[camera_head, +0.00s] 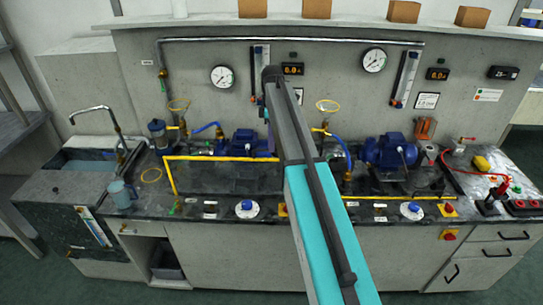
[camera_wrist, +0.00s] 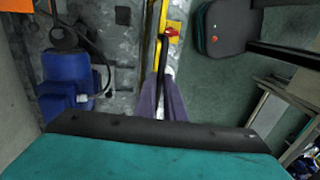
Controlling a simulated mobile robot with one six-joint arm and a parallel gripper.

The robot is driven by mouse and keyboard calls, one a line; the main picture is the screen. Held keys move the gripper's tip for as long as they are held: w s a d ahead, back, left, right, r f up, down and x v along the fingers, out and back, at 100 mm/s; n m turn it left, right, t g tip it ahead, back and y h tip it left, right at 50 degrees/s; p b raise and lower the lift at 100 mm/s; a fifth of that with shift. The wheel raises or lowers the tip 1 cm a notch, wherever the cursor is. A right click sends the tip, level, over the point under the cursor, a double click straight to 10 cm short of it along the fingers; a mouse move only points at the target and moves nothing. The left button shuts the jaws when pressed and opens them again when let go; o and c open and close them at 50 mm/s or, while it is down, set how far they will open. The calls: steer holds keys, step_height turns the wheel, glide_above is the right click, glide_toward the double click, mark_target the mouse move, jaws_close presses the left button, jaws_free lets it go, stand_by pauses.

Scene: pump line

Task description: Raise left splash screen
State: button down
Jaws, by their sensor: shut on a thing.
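The left splash screen (camera_head: 220,158) is a clear panel with a yellow frame in front of the left pump. Its top rail stands above the bench, and its left side slopes down to the bench front. My arm crosses its right end in the head view. My gripper (camera_wrist: 161,105) shows two purple fingers in the wrist view, shut on the screen's rail. The exact contact is partly hidden by the fingers. In the head view my gripper is mostly hidden behind my arm.
The left blue pump motor (camera_head: 246,143) stands behind the screen; the right motor (camera_head: 390,151) is farther right. A sink tap (camera_head: 95,110) and jug (camera_head: 121,193) are left. Gauges line the back panel (camera_head: 200,105). A red-yellow switch (camera_wrist: 172,30) is near the fingers.

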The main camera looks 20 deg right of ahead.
step_height(320, 180, up, 5)
steer(key=shift+w+r+p, duration=0.1)
steer(key=shift+p, duration=0.25)
steer(key=c, duration=1.8)
jaws_free()
steer(key=shift+r, duration=0.1)
steer(key=shift+c, duration=0.2)
